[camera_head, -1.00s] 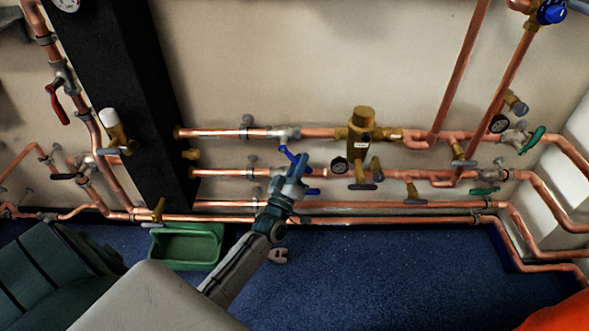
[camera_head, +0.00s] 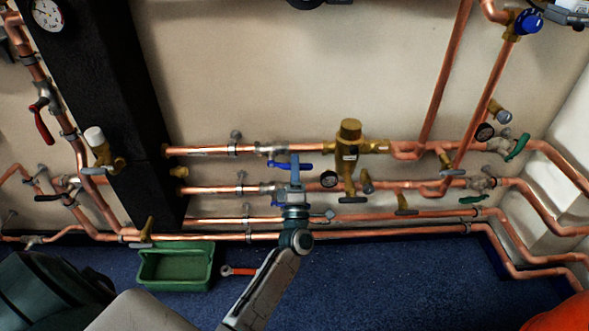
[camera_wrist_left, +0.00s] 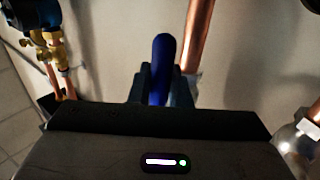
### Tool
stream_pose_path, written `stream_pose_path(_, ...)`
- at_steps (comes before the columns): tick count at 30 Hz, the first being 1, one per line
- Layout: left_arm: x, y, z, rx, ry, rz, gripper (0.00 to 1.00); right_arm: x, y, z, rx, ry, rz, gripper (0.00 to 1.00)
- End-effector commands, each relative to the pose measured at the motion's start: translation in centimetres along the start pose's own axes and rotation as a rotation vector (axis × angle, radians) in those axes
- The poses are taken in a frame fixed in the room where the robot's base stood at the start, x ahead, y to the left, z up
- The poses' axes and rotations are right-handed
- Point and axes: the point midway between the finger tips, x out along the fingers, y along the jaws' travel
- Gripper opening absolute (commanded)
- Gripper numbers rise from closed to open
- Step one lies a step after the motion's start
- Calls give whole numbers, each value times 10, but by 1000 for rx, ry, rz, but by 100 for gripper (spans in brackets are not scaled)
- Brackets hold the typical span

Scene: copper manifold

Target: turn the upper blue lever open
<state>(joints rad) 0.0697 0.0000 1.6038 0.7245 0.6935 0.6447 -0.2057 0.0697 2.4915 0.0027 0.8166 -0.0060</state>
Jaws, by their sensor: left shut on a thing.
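The upper blue lever (camera_head: 306,166) sits on a silver valve (camera_head: 270,149) on the upper horizontal copper pipe. It lies about level, roughly along the pipe. My left gripper (camera_head: 295,163) reaches up from below and is shut on this lever, with lever showing on both sides of the fingers. In the left wrist view the blue lever (camera_wrist_left: 161,65) stands between the two fingers (camera_wrist_left: 161,84). The lower blue lever is mostly or wholly hidden behind my left gripper and wrist. My right gripper is not in view.
A black column (camera_head: 120,110) is at left. A green tray (camera_head: 177,286) and a red-handled tool (camera_head: 238,271) lie on the blue floor. Several pipes run close behind my arm.

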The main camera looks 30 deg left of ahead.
Motion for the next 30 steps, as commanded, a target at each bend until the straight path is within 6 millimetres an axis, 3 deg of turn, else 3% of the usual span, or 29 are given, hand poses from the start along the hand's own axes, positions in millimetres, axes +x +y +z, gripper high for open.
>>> stream_pose_path(18, 2, 3, 0, -35, 23, 2, 0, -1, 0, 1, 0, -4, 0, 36)
stream_pose_path(19, 2, 3, 0, -35, 23, 2, 23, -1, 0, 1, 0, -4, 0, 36)
stream_pose_path(21, 2, 3, 0, -34, 23, 2, 36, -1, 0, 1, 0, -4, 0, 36)
stream_pose_path(30, 0, 2, 0, -32, 22, 0, 36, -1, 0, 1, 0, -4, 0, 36)
